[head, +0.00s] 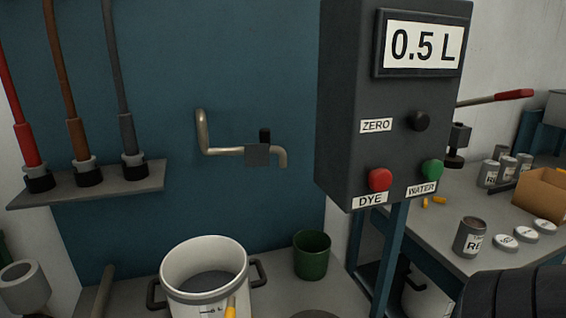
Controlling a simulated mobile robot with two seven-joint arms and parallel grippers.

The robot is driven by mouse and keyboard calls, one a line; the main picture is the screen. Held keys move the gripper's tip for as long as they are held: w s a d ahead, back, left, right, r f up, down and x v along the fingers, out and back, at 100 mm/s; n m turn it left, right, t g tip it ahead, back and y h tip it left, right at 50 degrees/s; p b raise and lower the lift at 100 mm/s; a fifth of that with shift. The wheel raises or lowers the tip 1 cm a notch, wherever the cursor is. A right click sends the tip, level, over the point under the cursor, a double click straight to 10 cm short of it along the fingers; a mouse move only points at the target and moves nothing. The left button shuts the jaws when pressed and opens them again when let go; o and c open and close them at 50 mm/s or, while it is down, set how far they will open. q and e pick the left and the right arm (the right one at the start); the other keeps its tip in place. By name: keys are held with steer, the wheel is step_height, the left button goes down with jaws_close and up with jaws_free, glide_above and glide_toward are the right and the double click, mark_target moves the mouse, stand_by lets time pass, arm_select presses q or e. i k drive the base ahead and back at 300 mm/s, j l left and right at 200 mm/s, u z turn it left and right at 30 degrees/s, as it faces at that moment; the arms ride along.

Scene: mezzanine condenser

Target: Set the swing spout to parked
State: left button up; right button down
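The swing spout (225,151) is a bent metal pipe in front of the blue wall panel. It rises at its left end, runs level to the right and turns down at its open tip. A grey block (257,155) with a black knob (265,135) sits on it near the tip. In the picture the tip is above and to the right of the white pot, towards the green bucket; I cannot tell what lies directly under it. No mark for a parked position shows. Neither of my grippers is in view.
A white two-handled pot (176,289) and a green bucket (312,258) stand below. A dark control box (345,100) reading 0.5 L, with DYE and WATER buttons, is close on the right. A shelf (110,190) holds coloured hoses at left. Cans and a carton (545,195) crowd the right table.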

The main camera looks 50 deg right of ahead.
mark_target(256, 154)
steer(key=l+u, duration=0.15)
steer(key=l, duration=0.25)
steer(key=k+l+u, duration=0.15)
steer(key=l, duration=0.25)
steer(key=k+l+u, duration=0.15)
steer(key=l, duration=0.25)
